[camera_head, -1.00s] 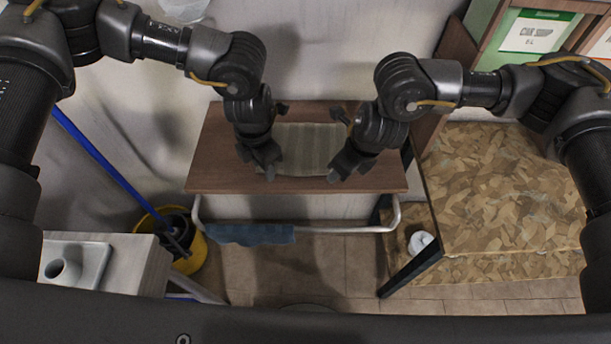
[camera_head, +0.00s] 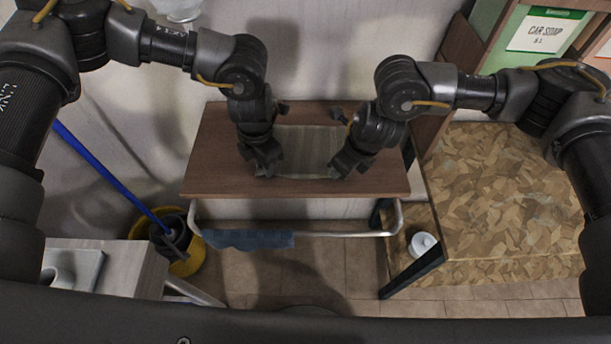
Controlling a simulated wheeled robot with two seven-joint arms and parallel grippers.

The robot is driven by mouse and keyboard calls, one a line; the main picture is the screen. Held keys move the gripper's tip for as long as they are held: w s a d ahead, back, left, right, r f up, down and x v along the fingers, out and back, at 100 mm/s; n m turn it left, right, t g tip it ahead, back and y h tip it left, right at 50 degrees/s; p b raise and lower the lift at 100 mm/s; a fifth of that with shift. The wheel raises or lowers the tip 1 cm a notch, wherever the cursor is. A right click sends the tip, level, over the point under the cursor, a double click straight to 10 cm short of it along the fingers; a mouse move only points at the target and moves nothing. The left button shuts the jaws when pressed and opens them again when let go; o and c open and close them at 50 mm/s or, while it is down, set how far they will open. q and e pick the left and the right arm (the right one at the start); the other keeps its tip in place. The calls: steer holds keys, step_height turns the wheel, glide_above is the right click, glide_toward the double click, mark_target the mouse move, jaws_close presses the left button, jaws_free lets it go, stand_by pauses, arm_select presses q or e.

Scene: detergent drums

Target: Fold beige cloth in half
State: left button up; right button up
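The beige cloth (camera_head: 308,152) lies flat on the brown wooden tabletop (camera_head: 215,170), between my two grippers. It looks like a greyish-beige rectangle. My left gripper (camera_head: 266,172) is at the cloth's near left corner, pointing down. My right gripper (camera_head: 338,172) is at the near right corner, pointing down. Both sit at or just above the tabletop. The fingers are dark and small, and I cannot tell whether either is open or closed on the cloth edge. The grippers hide the cloth's left and right edges in part.
A blue cloth (camera_head: 250,240) hangs on the metal rail (camera_head: 345,234) in front of the table. A yellow bucket (camera_head: 187,262) with a blue-handled mop (camera_head: 110,178) stands at left. A patterned board surface (camera_head: 505,195) is at right, with a white round object (camera_head: 422,243) beside it.

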arm_select(q)
steer(key=shift+s+f, duration=0.25)
steer(key=shift+f, duration=0.1)
jaws_close()
arm_select(e)
steer(key=shift+s+d+f, duration=0.1)
steer(key=shift+f, duration=0.1)
jaws_close()
arm_select(q)
steer(key=shift+r, duration=0.15)
arm_select(e)
steer(key=shift+r, duration=0.1)
